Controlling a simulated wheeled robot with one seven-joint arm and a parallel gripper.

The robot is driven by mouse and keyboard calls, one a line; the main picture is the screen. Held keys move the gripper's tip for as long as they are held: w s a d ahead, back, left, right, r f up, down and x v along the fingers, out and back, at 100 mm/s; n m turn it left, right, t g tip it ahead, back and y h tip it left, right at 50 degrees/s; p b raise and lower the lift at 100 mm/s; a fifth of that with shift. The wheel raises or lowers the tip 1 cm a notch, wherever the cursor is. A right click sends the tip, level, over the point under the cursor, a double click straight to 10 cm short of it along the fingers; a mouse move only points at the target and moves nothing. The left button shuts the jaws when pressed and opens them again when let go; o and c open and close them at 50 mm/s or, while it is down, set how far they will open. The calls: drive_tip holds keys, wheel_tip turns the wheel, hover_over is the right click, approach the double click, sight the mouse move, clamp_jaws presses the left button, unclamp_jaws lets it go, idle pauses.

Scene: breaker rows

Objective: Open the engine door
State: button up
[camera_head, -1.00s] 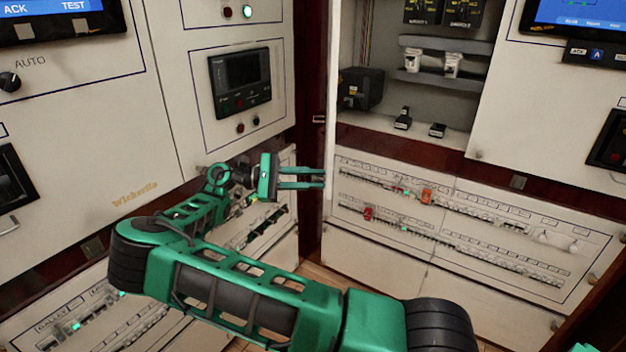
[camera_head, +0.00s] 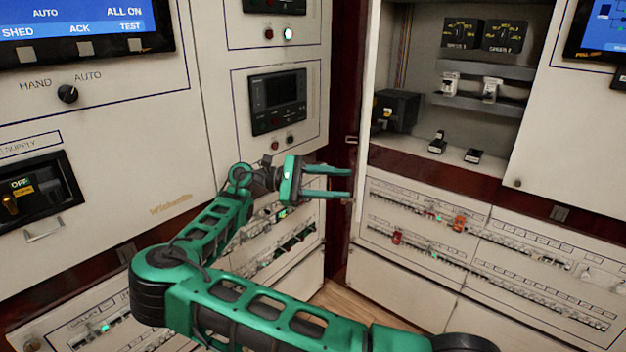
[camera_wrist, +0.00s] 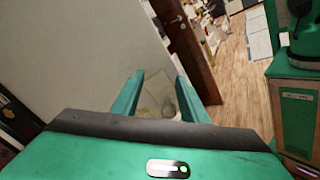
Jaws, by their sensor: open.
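An open cabinet bay (camera_head: 420,55) stands right of centre in the head view. A thin pale upright panel (camera_head: 365,110), seen nearly edge-on, stands at its left side. It may be the swung-open engine door, but no label naming it is readable. My gripper (camera_head: 350,183) is open, with its two fingers pointing right towards the foot of this panel. Contact cannot be told. In the wrist view, the open fingers (camera_wrist: 160,78) lie over a small blurred pale area. A large pale surface (camera_wrist: 85,60) fills the left there; I cannot tell which panel it is.
Breaker rows (camera_head: 440,225) run below the open bay. A left cabinet with a controller screen (camera_head: 278,102) and a rotary switch (camera_head: 67,93) stands close behind my arm. Wooden floor (camera_head: 372,305) shows between the cabinets, and more shows in the wrist view (camera_wrist: 235,75).

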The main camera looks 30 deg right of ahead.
drive_tip(key=s+a+r, duration=0.3)
drive_tip(key=a+r, duration=0.2)
drive_tip(key=a, duration=0.3)
drive_tip(key=shift+a+r, duration=0.15)
drive_tip(key=shift+a, duration=0.1)
drive_tip(key=shift+w, duration=0.1)
